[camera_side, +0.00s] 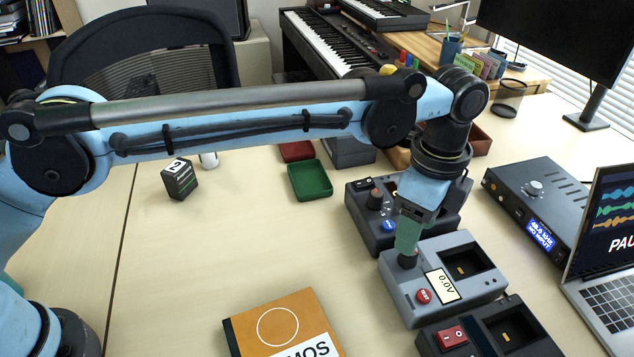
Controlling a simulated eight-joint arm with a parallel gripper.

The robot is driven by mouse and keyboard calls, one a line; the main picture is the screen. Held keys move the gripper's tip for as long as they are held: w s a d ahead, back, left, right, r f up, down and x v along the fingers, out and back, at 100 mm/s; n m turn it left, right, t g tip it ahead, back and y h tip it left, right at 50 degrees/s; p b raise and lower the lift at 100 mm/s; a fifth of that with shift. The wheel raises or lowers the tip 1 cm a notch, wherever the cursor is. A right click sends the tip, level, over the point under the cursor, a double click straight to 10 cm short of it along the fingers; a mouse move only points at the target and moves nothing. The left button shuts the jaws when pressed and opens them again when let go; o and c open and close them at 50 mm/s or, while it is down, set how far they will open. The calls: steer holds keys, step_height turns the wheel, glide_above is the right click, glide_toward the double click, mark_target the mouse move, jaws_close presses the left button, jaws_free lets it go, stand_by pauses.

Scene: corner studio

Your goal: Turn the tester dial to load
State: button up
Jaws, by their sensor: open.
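The tester is a grey box (395,290) with a display reading 0.0V (442,285), a red round button (423,296) and an empty-looking dark bay (466,263). Its black dial (408,261) is at the back left corner of its top. My gripper (406,250) points down right at the dial, its green fingers hiding the dial's upper part. The gripper is open; whether the fingers straddle the dial or stop just above it, I cannot tell. The dial's pointer and markings cannot be read.
A dark box (360,213) with a knob and blue button stands close behind the tester; another with a red switch (451,337) is close in front. A block marked 2 (180,180), green tray (310,181) and orange case (275,310) lie left. An audio unit (535,195) and laptop (605,265) are right.

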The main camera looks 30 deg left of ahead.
step_height(320, 180, up, 7)
stand_by(0.4)
steer(key=shift+w, duration=0.1)
step_height(320, 180, down, 12)
steer(key=n, duration=0.3)
stand_by(1.0)
